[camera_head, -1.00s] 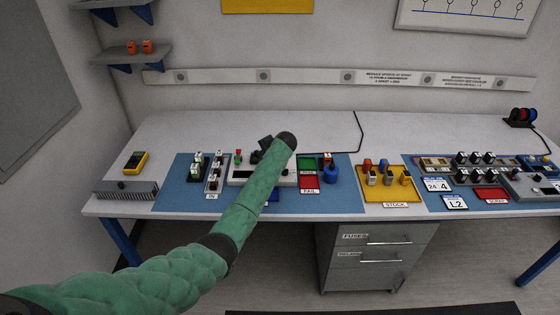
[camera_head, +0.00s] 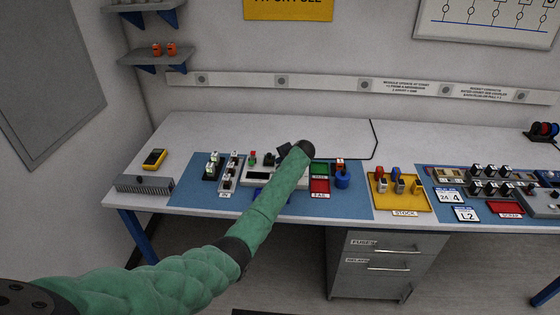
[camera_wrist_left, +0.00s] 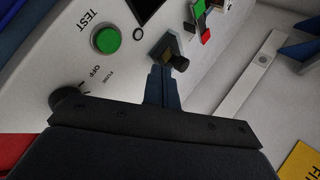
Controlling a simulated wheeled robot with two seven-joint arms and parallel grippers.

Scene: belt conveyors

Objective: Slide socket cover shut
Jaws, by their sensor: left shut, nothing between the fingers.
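My left gripper (camera_head: 284,150) is over the back of the light grey test unit (camera_head: 251,172), and my green arm covers part of the unit. In the left wrist view the shut, empty fingers (camera_wrist_left: 161,74) point at a small grey block (camera_wrist_left: 163,45) with a dark knob (camera_wrist_left: 181,64), which looks like the socket cover. The fingertips are very close to it; I cannot tell if they touch. The socket opening is not clear to see. The unit's panel shows a green TEST button (camera_wrist_left: 107,40) and a black dial (camera_wrist_left: 67,101). My right gripper is not in view.
A green tray and a red tray (camera_head: 320,186) lie right of the unit, with a blue round holder (camera_head: 342,181) beside them. Small parts stand in the IN rack (camera_head: 228,180) at left. A yellow STOCK tray (camera_head: 410,204) is farther right. The table behind is mostly clear.

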